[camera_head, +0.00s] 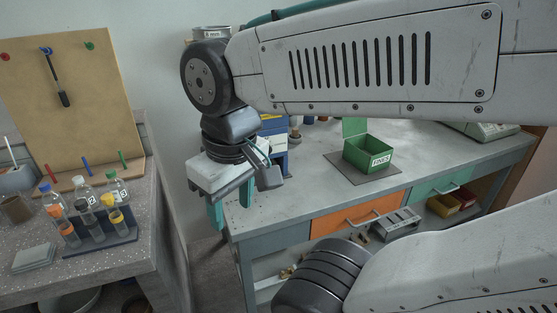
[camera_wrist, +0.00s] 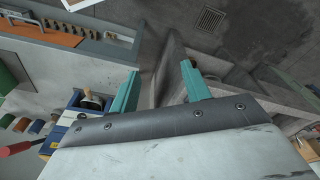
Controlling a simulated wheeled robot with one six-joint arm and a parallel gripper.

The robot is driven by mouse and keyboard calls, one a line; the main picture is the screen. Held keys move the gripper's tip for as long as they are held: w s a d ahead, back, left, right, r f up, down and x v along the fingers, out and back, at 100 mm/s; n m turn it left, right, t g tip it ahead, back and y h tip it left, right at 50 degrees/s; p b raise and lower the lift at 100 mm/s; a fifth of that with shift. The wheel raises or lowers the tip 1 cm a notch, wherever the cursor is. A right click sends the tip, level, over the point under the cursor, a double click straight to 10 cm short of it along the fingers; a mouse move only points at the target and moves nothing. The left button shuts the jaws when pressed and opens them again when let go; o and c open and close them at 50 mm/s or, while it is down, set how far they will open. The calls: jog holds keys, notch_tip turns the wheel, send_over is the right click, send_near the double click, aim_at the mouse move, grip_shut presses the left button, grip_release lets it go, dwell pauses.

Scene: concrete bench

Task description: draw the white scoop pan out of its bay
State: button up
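My gripper (camera_head: 231,212) hangs fingers down in the gap between the two benches, at the left end of the right bench. Its teal fingers are apart with nothing between them, as the wrist view also shows (camera_wrist: 160,85). I cannot make out a white scoop pan or its bay for sure in either view. A blue and yellow unit (camera_head: 275,135) stands on the right bench, partly hidden behind my gripper. In the wrist view, a blue unit (camera_wrist: 75,116) with a dark rounded part on top lies left of the fingers.
The right bench (camera_head: 300,195) carries an open green box (camera_head: 372,153) and has an orange drawer (camera_head: 355,214). The left bench (camera_head: 110,262) holds a rack of bottles (camera_head: 100,236) and a pegboard (camera_head: 75,100). Floor shows between the benches.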

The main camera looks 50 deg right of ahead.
jog(key=w+d+f+m+t+y, duration=0.1)
jog(key=w+d+f+m, duration=0.1)
jog(key=w+d+m, duration=0.5)
jog(key=w+d+f+m+t+y, duration=0.1)
jog(key=w+d+f+m, duration=0.25)
jog(key=w+m, duration=0.75)
jog(key=d+f+m+h, duration=0.1)
jog(key=d+f+m, duration=0.4)
jog(key=d+m, duration=0.7)
jog(key=s+d+f+m+t+h, duration=0.1)
jog(key=d+f+m, duration=0.4)
jog(key=d+m, duration=0.7)
jog(key=shift+s+f+m+t+h, duration=0.3)
jog(key=shift+f+m+h, duration=0.1)
jog(key=shift+m, duration=0.3)
jog(key=shift+x, duration=3.9)
jog(key=shift+r, duration=0.1)
